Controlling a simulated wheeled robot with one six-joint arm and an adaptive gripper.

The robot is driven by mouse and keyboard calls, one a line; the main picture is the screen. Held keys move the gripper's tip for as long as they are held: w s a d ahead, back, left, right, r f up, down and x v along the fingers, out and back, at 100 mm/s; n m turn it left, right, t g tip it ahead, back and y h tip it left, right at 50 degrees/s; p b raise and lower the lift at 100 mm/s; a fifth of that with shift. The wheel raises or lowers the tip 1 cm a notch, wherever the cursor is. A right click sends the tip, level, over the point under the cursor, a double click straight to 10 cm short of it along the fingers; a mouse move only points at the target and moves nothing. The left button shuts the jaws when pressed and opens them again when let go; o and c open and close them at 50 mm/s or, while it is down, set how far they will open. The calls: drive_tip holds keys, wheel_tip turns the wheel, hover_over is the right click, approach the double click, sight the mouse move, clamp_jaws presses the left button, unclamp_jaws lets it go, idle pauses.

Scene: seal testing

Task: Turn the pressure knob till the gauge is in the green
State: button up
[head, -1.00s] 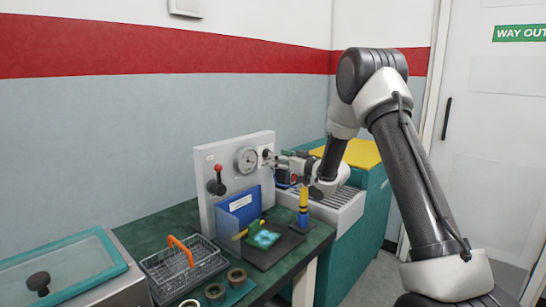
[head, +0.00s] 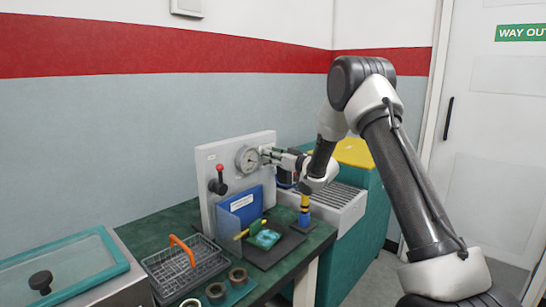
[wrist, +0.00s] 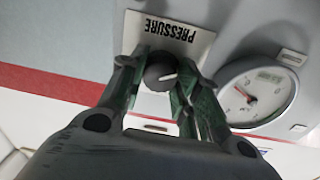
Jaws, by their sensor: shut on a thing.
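The dark round pressure knob (wrist: 159,77), with a white pointer line, sits below a PRESSURE label (wrist: 170,32) that appears upside down in the wrist view. My gripper (wrist: 163,72) is shut on the knob, one green-black finger on each side. In the head view my gripper (head: 267,155) reaches the panel just right of the gauge and covers the knob. The round white gauge (wrist: 258,94) is beside the knob in the wrist view; it also shows in the head view (head: 248,159). Its needle is visible, but I cannot tell whether it is in the green.
The grey panel (head: 208,160) carries a red-topped lever (head: 218,181) and stands on a green bench (head: 160,228). In front are a blue box (head: 240,206), a clear shield and a yellow-and-blue bottle (head: 304,211). A wire basket (head: 205,262) stands at the front left.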

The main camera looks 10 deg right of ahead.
drive_tip(key=shift+n, duration=0.3)
drive_tip(key=n, duration=1.4)
drive_tip(key=n+y, duration=0.1)
drive_tip(key=n, duration=0.6)
drive_tip(key=shift+f, duration=0.25)
drive_tip(key=n, duration=0.5)
drive_tip(key=shift+g+y, duration=0.3)
drive_tip(key=shift+f+n, duration=0.1)
drive_tip(key=shift+n, duration=4)
